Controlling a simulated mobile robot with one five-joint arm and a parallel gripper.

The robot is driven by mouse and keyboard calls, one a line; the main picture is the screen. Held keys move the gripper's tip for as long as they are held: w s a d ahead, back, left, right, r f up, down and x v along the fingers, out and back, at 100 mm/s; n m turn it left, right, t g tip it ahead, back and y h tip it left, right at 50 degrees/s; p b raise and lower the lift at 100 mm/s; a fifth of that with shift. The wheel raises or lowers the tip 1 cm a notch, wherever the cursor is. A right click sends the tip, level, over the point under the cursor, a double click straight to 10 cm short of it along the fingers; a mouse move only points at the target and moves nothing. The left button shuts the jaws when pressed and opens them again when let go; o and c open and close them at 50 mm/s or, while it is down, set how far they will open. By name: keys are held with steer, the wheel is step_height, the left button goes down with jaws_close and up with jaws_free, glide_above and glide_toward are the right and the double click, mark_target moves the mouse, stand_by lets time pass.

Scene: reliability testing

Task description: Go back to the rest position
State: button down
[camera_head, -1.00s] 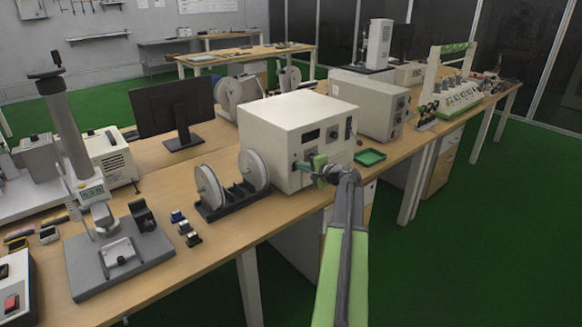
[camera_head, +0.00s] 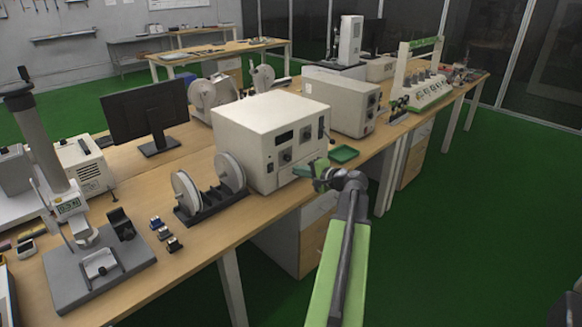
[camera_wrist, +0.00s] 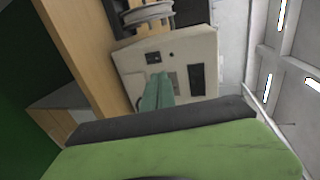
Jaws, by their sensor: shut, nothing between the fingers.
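My gripper (camera_head: 312,170) is shut and empty, at the end of my green and grey arm. I cannot tell the exact gap between fingers and box.
The wooden bench (camera_head: 215,215) holds two white reels (camera_head: 187,191) on a black stand, a monitor (camera_head: 147,112), a test stand (camera_head: 85,250), small parts and a second box (camera_head: 340,100). The green floor (camera_head: 470,220) to the right is mostly clear.

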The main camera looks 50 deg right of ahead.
steer(key=shift+s+r, duration=0.1)
steer(key=shift+s, duration=0.15)
steer(key=shift+w, duration=0.1)
